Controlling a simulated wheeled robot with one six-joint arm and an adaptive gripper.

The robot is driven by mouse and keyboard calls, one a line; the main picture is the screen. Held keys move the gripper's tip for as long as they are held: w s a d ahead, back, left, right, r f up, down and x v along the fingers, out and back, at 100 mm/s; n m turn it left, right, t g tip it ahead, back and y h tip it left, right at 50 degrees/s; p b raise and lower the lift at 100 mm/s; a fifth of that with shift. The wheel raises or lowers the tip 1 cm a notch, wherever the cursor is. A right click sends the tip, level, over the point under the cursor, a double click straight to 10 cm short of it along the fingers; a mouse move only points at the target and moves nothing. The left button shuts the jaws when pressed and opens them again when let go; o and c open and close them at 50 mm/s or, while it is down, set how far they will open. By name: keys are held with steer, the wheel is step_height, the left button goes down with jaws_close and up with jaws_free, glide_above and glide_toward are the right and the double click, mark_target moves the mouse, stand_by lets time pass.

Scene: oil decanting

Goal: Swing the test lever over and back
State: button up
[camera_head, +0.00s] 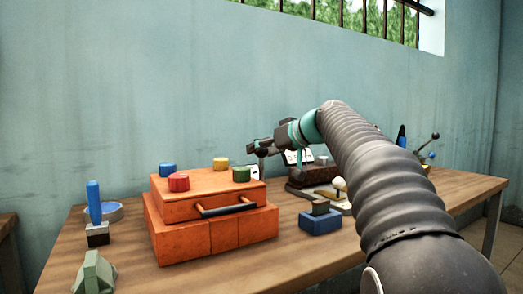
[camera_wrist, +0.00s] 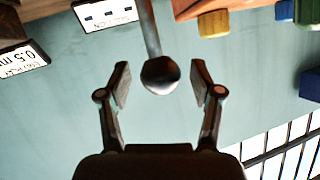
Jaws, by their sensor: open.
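A lever with a dark ball knob (camera_wrist: 160,75) on a metal rod shows in the wrist view, with the knob between the fingertips. My gripper (camera_wrist: 161,84) is open, with one finger on each side of the knob and a visible gap on both sides. In the head view my gripper (camera_head: 254,147) is above and behind the orange box, in front of the wall. The lever's rod and base are mostly hidden there. I cannot tell from these frames whether this is the test lever.
An orange box (camera_head: 210,230) with coloured caps and a dark handle stands on the wooden table (camera_head: 310,262). A blue block (camera_head: 320,222), a cream-knobbed lever (camera_head: 339,184) and a blue-handled tool (camera_head: 94,205) stand nearby.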

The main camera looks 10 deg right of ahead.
steer(key=shift+w+a+f, duration=0.15)
steer(key=shift+w+a, duration=0.15)
steer(key=shift+w, duration=0.05)
jaws_close()
steer(key=shift+s+f+b, duration=0.1)
steer(key=shift+b, duration=0.2)
